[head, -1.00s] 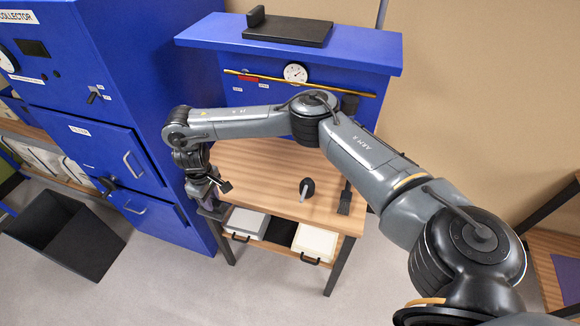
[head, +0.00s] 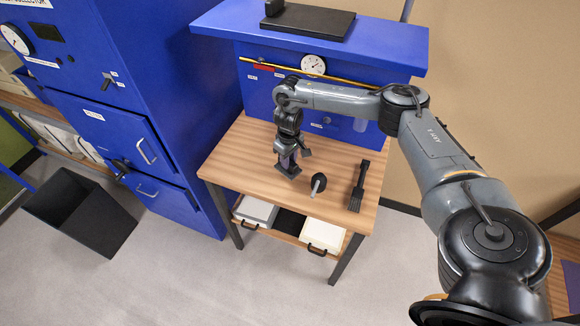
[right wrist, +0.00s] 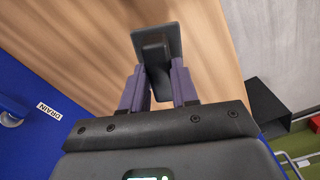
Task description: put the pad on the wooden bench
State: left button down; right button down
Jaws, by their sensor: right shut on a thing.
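My right gripper (head: 287,160) is shut on the pad, a dark flat plate with a raised grip. The pad (head: 288,171) is over the left-middle part of the wooden bench (head: 235,155). In the right wrist view, the pad (right wrist: 172,40) is held by its grip between the purple fingers of the gripper (right wrist: 158,80), with the wood grain behind it. I cannot tell whether the pad touches the bench top. My left gripper is not in view.
A black round tool (head: 318,182) and a black brush (head: 358,188) lie on the bench to the right of the pad. A blue cabinet (head: 150,90) stands to the left, and a blue unit with a gauge (head: 313,65) stands behind. The bench's left front is clear.

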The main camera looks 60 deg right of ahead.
jog(key=shift+f, duration=2.35)
jog(key=c, duration=0.9)
grip_release()
jog(key=shift+f, duration=0.1)
jog(key=shift+o, duration=0.2)
